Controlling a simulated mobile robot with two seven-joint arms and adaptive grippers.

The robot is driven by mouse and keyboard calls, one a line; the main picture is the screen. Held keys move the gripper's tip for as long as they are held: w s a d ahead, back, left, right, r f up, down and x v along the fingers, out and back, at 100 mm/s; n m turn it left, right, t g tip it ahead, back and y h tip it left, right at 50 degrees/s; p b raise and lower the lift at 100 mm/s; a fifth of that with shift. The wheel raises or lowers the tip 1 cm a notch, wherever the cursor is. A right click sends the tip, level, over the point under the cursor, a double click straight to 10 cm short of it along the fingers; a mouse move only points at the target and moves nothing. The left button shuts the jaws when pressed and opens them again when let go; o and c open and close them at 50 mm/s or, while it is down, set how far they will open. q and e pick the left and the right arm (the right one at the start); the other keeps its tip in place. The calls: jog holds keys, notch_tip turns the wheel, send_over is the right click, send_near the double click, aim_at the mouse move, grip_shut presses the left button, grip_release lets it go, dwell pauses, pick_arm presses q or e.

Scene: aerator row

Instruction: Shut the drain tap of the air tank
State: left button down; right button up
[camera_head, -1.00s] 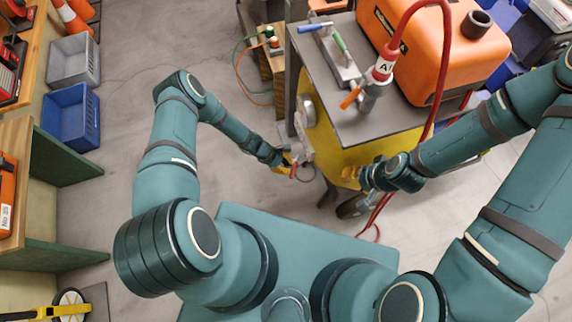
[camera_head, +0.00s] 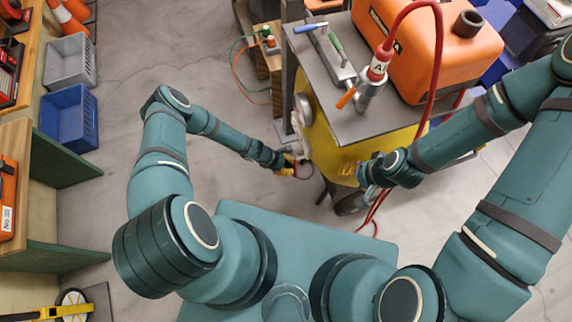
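The yellow air tank (camera_head: 325,139) sits under the grey top of a cart, right of centre. My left gripper (camera_head: 297,167) is at the tank's lower left end, close beside it. Small red and yellow parts show around its fingers, too small to tell apart. I cannot make out the drain tap clearly; it may be hidden by the gripper. Whether the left fingers are open or shut does not show. My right gripper (camera_head: 364,174) is in front of the tank's near side, partly covered by its own wrist, and its fingers are too small to read.
An orange machine (camera_head: 430,45) and an orange-handled valve with a red hose (camera_head: 440,75) stand on the grey cart top (camera_head: 385,122). The hose reaches the floor. Blue (camera_head: 70,117) and grey crates (camera_head: 70,60) stand at left. Floor between them and the cart is clear.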

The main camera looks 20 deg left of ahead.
pick_arm(q)
jog(key=shift+s+d, duration=0.1)
jog(key=shift+d, duration=0.65)
pick_arm(e)
jog(key=shift+f, duration=0.1)
pick_arm(q)
jog(key=shift+d, duration=0.25)
